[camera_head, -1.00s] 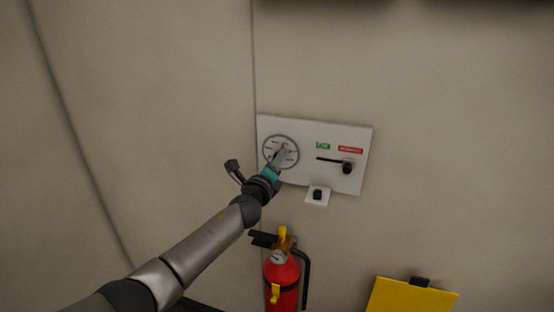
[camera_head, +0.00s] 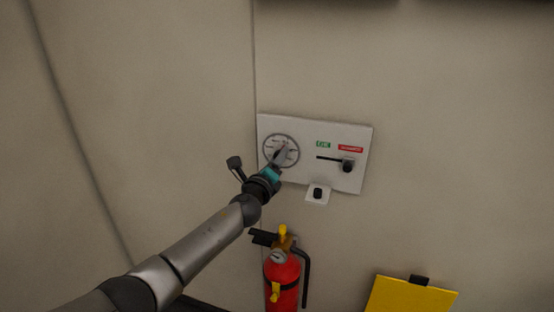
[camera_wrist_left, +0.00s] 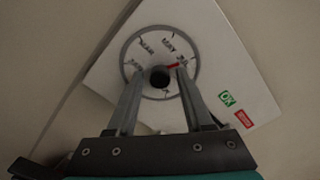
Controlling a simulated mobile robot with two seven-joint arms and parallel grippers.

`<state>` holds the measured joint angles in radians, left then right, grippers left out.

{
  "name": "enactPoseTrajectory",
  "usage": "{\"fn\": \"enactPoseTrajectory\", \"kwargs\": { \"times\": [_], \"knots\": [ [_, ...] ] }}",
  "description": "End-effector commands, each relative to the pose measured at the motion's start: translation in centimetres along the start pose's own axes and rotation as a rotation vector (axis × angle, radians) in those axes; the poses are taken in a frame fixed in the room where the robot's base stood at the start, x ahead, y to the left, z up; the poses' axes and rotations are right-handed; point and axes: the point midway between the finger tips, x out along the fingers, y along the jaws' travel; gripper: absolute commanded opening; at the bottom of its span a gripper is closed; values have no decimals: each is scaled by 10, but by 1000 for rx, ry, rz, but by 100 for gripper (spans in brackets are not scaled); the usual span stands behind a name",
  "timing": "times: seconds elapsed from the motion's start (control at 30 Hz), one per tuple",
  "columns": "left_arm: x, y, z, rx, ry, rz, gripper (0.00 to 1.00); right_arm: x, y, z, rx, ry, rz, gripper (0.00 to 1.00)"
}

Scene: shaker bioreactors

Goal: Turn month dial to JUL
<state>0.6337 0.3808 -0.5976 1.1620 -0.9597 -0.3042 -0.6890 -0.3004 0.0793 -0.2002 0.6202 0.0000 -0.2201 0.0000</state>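The month dial (camera_head: 293,142) is a round face with a grey ring at the left of a white wall panel (camera_head: 312,128). My left gripper (camera_head: 281,153) is at the dial, in front of its centre. In the left wrist view the dial (camera_wrist_left: 146,45) has a dark round knob (camera_wrist_left: 159,77) at its centre and a red mark to the right of it. The two fingers of my left gripper (camera_wrist_left: 158,78) stand apart on either side of the knob. I cannot tell whether they touch it. My right gripper is not in view.
The panel also has a green label (camera_head: 323,145), a red label (camera_head: 350,149) and a slider with a black knob (camera_head: 347,166). A small black knob (camera_head: 318,193) sits below. A red fire extinguisher (camera_head: 283,274) and a yellow board (camera_head: 410,296) are lower down.

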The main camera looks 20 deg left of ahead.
Motion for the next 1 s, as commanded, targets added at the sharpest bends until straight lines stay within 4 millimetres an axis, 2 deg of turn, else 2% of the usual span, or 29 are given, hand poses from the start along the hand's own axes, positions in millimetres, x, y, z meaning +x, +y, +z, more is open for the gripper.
{"fn": "enactPoseTrajectory", "kwargs": {
  "times": [0.33, 0.47, 0.67, 1.0],
  "knots": [
    [-1, 0, 0, 0, 0, 0, 60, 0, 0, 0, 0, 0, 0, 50],
    [-7, 0, 0, 0, 0, 1, 60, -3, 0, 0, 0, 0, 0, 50],
    [-30, -1, 1, 0, 2, 0, 60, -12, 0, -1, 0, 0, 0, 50],
    [-78, 0, 0, 0, 2, 1, 60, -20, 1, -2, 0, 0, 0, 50]
  ]
}}
